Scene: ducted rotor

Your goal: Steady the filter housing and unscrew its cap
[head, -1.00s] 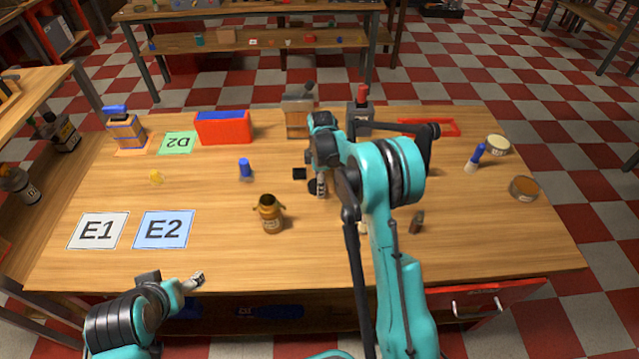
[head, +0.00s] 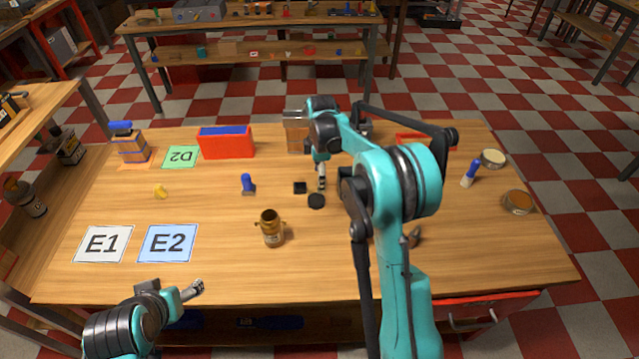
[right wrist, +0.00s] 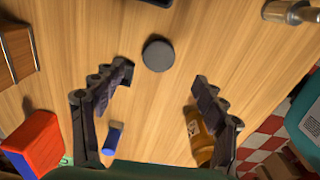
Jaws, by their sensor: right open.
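The filter housing (head: 271,232) is an amber-brown jar with small side ears, upright on the table; its top looks dark and open. It also shows in the right wrist view (right wrist: 200,138), partly behind a finger. A flat black disc (head: 316,201), which looks like the cap, lies on the table behind and right of the housing. My right gripper (head: 321,183) is open and empty above and behind the disc; the right wrist view shows the disc (right wrist: 159,55) beyond the spread fingers. My left gripper (head: 197,287) is at the front edge, apart from the housing; its opening is unclear.
A red box (head: 226,143) is at the back. Cards E1 (head: 103,244) and E2 (head: 168,243) lie front left. My right arm hides part of the table's right side.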

